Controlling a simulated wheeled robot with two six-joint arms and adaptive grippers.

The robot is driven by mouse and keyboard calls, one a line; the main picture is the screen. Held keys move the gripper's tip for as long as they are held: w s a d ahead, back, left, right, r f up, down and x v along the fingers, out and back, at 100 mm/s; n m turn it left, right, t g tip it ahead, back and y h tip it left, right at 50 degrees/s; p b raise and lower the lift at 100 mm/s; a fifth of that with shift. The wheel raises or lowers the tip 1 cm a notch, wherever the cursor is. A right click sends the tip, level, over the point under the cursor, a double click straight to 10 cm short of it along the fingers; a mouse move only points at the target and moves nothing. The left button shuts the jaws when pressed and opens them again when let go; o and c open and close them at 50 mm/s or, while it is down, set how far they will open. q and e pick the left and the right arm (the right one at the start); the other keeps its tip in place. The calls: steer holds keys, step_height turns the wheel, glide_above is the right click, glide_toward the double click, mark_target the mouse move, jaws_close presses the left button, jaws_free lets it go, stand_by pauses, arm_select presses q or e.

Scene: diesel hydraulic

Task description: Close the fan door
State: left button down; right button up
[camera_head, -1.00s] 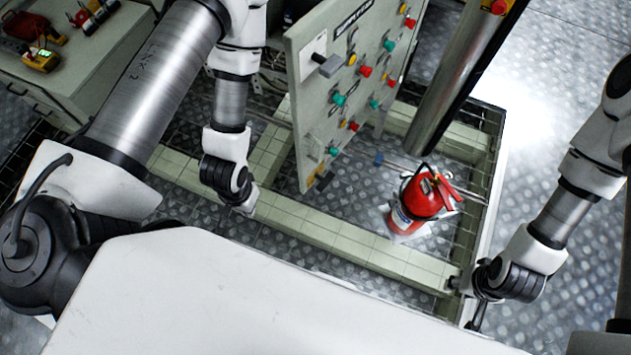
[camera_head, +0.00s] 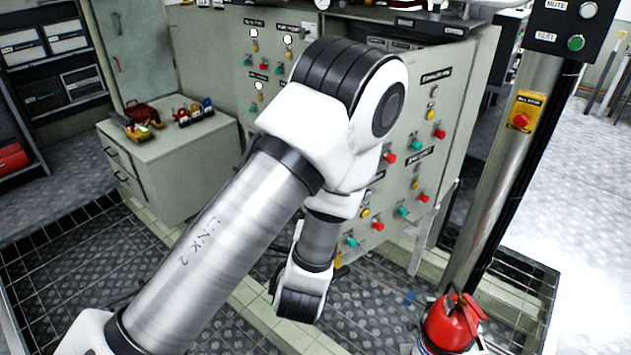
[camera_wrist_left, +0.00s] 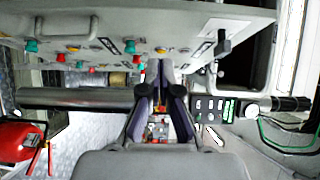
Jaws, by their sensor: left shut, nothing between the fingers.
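The fan door (camera_head: 455,95) is a pale grey-green panel with labels and red, green and yellow buttons, standing right of centre in the head view. My left arm hides its left part, so I cannot tell how wide it stands open. The button panel also shows across the top of the left wrist view (camera_wrist_left: 110,22), with a dark handle (camera_wrist_left: 222,45) at its right. My left gripper (camera_wrist_left: 160,75) is shut and empty, its tips overlapping the panel's edge in that view; contact is unclear. The arm hides this gripper in the head view. My right gripper is out of view.
A red fire extinguisher (camera_head: 450,322) stands on the floor at lower right. A metal post (camera_head: 510,170) with a yellow stop box (camera_head: 522,112) rises right of the door. A low cabinet (camera_head: 180,160) with tools stands left. Open floor lies at far right.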

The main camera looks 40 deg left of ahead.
arm_select(q)
steer(key=w+a+f+b, duration=0.1)
steer(key=w+f+b, duration=0.3)
steer(key=f, duration=0.3)
steer(key=w+a, duration=0.5)
steer(key=a, duration=0.1)
steer(key=shift+w+a+p, duration=0.2)
steer(key=shift+w+p, duration=0.1)
steer(key=shift+w, duration=0.1)
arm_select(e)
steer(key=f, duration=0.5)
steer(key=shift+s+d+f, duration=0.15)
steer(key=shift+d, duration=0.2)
arm_select(q)
steer(key=shift+f, duration=0.1)
